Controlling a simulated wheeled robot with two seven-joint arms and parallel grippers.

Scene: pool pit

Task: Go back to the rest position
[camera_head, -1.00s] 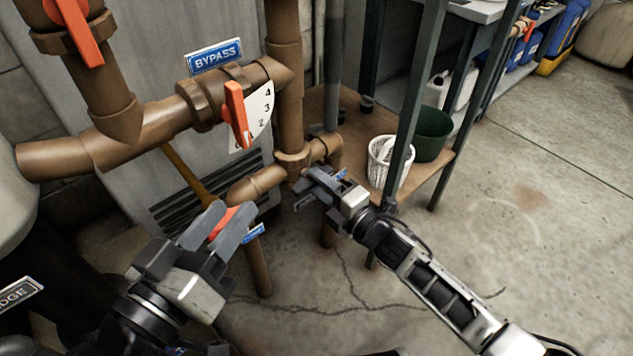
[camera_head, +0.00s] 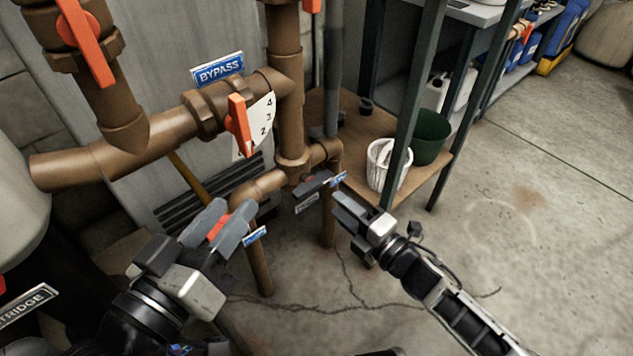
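My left gripper (camera_head: 224,216) is at the lower left, with its two grey fingers apart. A red valve handle (camera_head: 217,230) shows between them; I cannot tell whether the fingers press on it. My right gripper (camera_head: 341,206) is right of the low pipe, over the floor. Its fingertips look slightly apart with nothing between them. It is clear of a dark handle (camera_head: 313,187) with small tags beside the low pipe.
Brown pipes (camera_head: 170,127) run across the left, with a red handle (camera_head: 238,125) over a numbered dial below the BYPASS sign (camera_head: 217,69). A shelf rack post (camera_head: 405,110), a white basket (camera_head: 381,168) and a green bucket (camera_head: 431,137) stand behind my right gripper. The right floor is clear.

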